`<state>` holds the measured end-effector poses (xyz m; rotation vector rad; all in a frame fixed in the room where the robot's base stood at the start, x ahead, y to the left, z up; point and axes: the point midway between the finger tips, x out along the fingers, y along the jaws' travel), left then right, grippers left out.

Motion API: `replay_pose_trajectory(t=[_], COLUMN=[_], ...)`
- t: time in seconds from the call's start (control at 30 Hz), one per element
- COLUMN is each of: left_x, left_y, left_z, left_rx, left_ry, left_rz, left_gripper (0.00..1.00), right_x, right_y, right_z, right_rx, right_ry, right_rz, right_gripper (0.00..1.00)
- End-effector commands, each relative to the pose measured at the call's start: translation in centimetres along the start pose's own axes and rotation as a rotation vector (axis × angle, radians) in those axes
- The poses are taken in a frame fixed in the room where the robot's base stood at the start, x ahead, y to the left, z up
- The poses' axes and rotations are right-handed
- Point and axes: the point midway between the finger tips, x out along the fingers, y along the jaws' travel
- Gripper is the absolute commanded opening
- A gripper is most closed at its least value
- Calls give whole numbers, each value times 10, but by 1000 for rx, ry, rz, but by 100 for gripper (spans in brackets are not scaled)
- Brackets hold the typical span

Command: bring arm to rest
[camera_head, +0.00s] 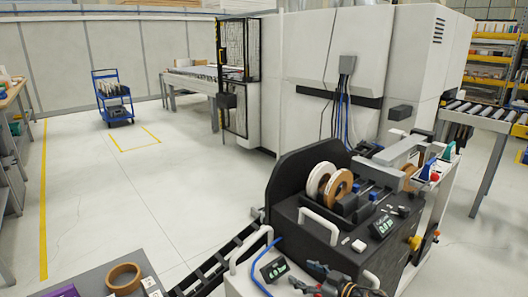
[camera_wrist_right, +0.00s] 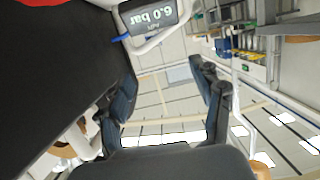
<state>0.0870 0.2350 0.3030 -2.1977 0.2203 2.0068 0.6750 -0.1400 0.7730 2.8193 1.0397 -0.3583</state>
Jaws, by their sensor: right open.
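My right gripper (camera_head: 308,276) shows at the bottom edge of the head view, in front of the dark edge banding unit (camera_head: 318,240). In the right wrist view its two fingers (camera_wrist_right: 163,76) stand wide apart with nothing between them. Part of the arm behind it is cut off by the frame edge. My left gripper is not in view.
The dark unit carries a white roll (camera_head: 317,181) and a brown roll (camera_head: 338,188). A display (camera_head: 274,268) and a white handle stand close to my right gripper. A brown tape ring (camera_head: 124,278) lies on a grey surface at lower left. Open floor (camera_head: 150,190) lies beyond.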

Motion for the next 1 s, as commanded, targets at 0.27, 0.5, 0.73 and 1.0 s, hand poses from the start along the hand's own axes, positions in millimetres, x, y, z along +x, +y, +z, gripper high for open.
replay_pose_trajectory(t=[0.27, 0.5, 0.73, 1.0], left_x=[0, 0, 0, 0], left_y=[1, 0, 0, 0], left_z=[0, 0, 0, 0], left_rx=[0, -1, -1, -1], left_ry=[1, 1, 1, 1], left_rz=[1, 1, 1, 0], left_gripper=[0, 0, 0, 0], right_x=[-30, -133, -220, -291], right_y=[-85, -123, -159, -195], right_z=[13, 71, 108, 126], right_rx=[153, 291, 349, 379], right_ry=[-10, -372, -669, -886], right_rz=[339, 534, 531, 465], right_gripper=[66, 66, 66, 66])
